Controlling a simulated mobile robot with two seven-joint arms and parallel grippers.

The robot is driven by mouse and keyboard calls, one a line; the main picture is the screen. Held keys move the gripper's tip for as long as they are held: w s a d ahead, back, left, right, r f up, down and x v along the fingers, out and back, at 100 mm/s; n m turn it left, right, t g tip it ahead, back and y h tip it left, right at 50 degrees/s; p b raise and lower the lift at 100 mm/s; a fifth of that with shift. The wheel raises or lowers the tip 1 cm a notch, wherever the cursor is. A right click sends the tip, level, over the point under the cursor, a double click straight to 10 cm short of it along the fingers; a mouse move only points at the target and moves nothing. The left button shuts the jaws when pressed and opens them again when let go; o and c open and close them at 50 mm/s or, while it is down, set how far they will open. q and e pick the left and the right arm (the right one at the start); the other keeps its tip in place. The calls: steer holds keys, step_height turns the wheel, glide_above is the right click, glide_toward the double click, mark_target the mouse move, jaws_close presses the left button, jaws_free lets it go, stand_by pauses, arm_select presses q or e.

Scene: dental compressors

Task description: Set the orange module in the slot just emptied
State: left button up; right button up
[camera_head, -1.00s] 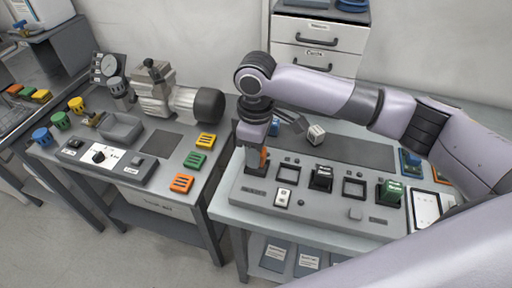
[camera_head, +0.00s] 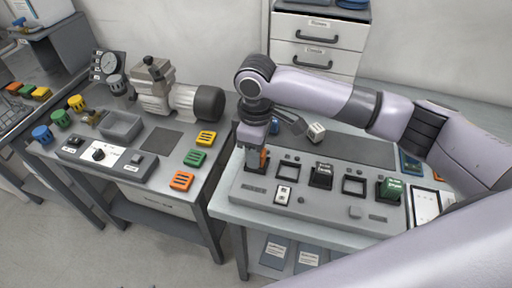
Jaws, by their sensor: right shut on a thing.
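My right gripper (camera_head: 262,150) points down at the left end of the grey slotted panel (camera_head: 318,207). It is shut on the orange module (camera_head: 263,159), of which only a narrow orange strip shows. The module is upright at the leftmost slot (camera_head: 252,170); the gripper hides most of it, and I cannot tell if it is fully seated. The second slot (camera_head: 287,171) and the fourth slot (camera_head: 353,187) are empty frames. A black module (camera_head: 321,175) is in the third slot and a green module (camera_head: 390,188) in the rightmost. My left gripper is not in view.
A white-faced block (camera_head: 316,132) lies behind the panel, on or beside a dark mat (camera_head: 362,150). The left table holds a compressor (camera_head: 165,97) and yellow, green and orange slotted blocks (camera_head: 182,181). A drawer cabinet (camera_head: 318,45) stands at the back.

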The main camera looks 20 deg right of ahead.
steer(key=shift+f, duration=0.4)
stand_by(0.3)
steer(key=o, duration=1.5)
steer(key=shift+c, duration=0.2)
steer(key=shift+r, duration=3.55)
